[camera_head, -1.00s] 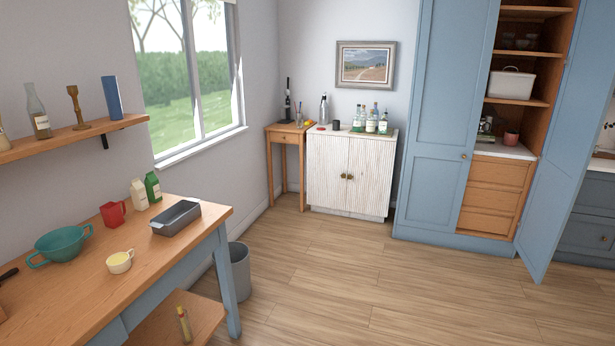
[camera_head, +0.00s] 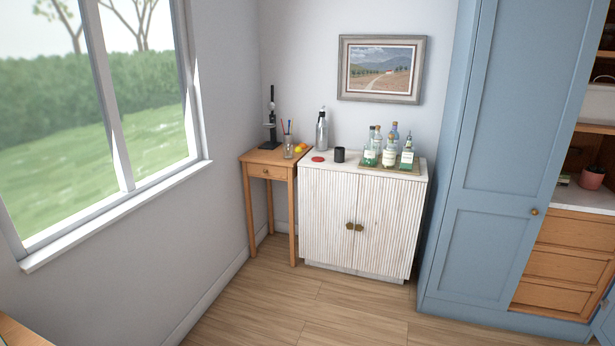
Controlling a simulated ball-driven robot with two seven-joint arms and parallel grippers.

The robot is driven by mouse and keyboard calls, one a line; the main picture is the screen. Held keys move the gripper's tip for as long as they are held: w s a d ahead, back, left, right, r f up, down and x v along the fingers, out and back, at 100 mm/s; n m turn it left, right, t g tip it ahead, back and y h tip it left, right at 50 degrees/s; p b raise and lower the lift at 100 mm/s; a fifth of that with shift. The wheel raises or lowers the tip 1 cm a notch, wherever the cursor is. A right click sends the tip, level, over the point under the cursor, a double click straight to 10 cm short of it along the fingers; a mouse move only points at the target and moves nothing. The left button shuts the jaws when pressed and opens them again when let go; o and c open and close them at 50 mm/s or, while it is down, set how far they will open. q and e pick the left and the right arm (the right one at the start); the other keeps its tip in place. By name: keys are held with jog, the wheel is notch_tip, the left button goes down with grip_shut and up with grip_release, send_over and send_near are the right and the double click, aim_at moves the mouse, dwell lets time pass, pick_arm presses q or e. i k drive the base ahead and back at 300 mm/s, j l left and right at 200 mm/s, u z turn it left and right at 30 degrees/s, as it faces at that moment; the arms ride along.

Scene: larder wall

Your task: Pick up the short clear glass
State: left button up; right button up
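A small clear glass (camera_head: 289,152) stands on the small wooden side table (camera_head: 268,159) in the corner. Thin red and blue sticks rise at it; I cannot tell for sure whether they stand in it or behind it. Several clear and green-tinted bottles (camera_head: 389,155) stand together on a tray on the white cabinet; I cannot make out a separate short glass among them. Neither of my grippers is in view.
A white ribbed cabinet (camera_head: 362,222) stands beside the side table and holds a dark cup (camera_head: 339,155), a red disc (camera_head: 318,159) and a silver bottle (camera_head: 322,129). Yellow-orange fruit (camera_head: 301,148) and a black microscope-like object (camera_head: 270,121) share the side table. The wooden floor (camera_head: 300,305) ahead is clear.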

aim_at(287, 149)
jog(key=i, duration=2.95)
